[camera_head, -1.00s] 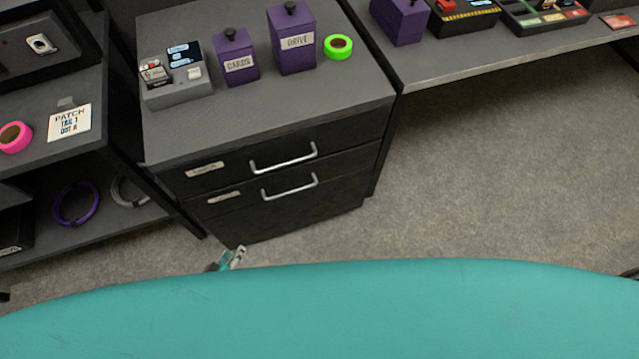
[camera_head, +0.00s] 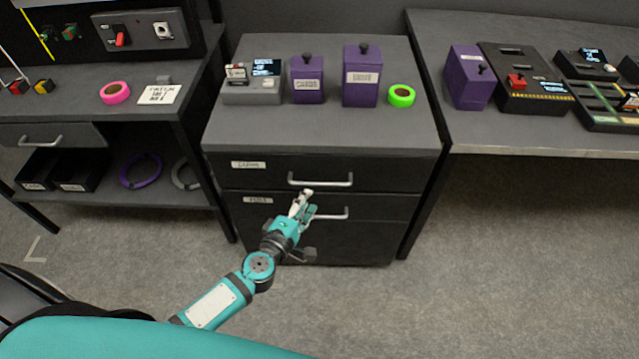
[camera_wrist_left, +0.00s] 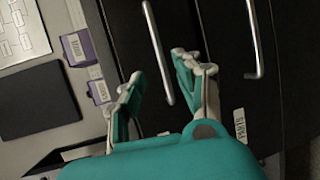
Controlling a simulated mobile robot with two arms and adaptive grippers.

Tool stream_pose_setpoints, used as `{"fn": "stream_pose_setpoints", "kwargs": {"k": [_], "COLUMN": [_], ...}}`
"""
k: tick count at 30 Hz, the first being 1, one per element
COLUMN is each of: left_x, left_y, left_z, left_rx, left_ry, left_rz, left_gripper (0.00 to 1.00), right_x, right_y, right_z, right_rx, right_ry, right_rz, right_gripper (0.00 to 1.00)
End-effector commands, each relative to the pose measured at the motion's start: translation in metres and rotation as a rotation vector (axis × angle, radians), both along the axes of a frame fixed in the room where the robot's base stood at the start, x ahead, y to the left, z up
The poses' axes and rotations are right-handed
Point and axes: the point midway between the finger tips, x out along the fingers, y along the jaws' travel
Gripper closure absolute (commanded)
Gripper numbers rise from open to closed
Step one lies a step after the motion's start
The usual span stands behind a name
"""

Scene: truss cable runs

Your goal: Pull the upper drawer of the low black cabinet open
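The low black cabinet (camera_head: 320,138) stands ahead with a grey top. Its upper drawer (camera_head: 385,178) is shut, its front flush, with a silver bar handle (camera_head: 320,182). The lower drawer (camera_head: 375,215) is also shut; its handle (camera_head: 332,216) is partly hidden by my gripper. My left gripper (camera_head: 304,200) is in front of the drawers, near the left end of the upper handle. In the left wrist view its fingers (camera_wrist_left: 155,78) are open, and the upper handle (camera_wrist_left: 158,50) runs between them in the picture. I cannot tell whether they touch it. My right gripper is out of view.
Purple canisters (camera_head: 361,78), a grey device (camera_head: 250,88) and a green tape roll (camera_head: 402,95) stand on the cabinet. A shelf unit (camera_head: 75,140) is at left, a bench (camera_head: 500,140) at right. Floor (camera_head: 500,260) at right is clear.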

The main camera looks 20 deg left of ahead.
Motion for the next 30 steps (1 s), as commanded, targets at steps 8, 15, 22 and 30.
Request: {"fn": "stream_pose_setpoints", "kwargs": {"k": [8, 15, 22, 30], "left_x": [0.056, 0.079, 0.081, 0.081], "left_y": [-0.006, -0.010, -0.010, -0.010], "left_z": [-0.011, -0.016, -0.016, -0.016], "left_rx": [0.002, 0.002, 0.002, 0.002], "left_ry": [-0.002, 0.000, 0.001, 0.000], "left_rz": [0.001, 0.000, 0.000, 0.000], "left_gripper": [0.66, 0.66, 0.66, 0.88], "right_x": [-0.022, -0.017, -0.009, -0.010], "right_y": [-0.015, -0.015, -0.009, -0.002], "right_z": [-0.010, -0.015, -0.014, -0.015], "right_rx": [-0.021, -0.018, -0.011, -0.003], "right_ry": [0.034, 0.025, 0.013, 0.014], "right_rz": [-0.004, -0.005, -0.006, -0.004], "right_gripper": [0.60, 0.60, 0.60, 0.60]}}
